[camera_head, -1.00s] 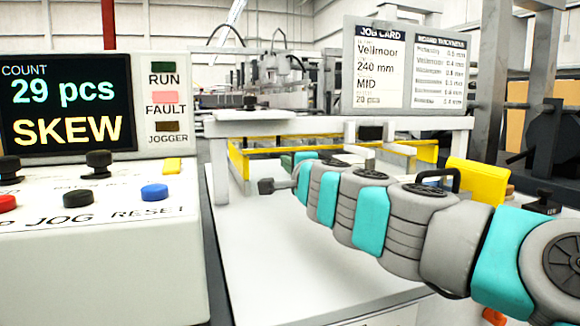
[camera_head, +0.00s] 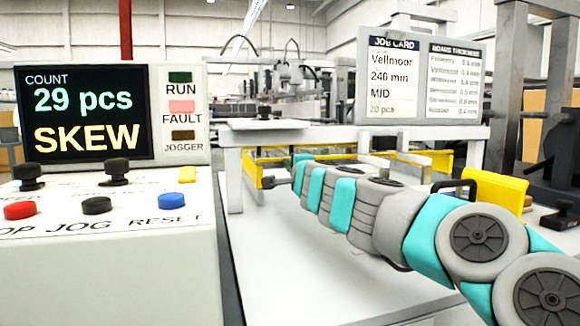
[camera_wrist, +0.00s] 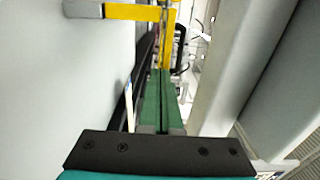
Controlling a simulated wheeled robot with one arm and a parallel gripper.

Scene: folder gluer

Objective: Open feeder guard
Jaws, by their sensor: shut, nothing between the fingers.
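The feeder guard (camera_head: 440,159) looks like a yellow bar frame low under the pale cross-beam of the machine, partly hidden behind my arm. Its yellow bars also show at the top of the wrist view (camera_wrist: 130,12), with a grey block at the left end of one bar. My gripper (camera_wrist: 164,75) has two green fingers pressed together, with nothing between them. Their tips point at the yellow bars; I cannot tell whether they touch.
A control console (camera_head: 105,245) with buttons and a display reading SKEW stands at the left. A job card board (camera_head: 420,75) stands above the cross-beam (camera_head: 330,137). A yellow panel (camera_head: 495,188) with a black loop handle is at the right. The white table surface (camera_head: 310,265) is mostly clear.

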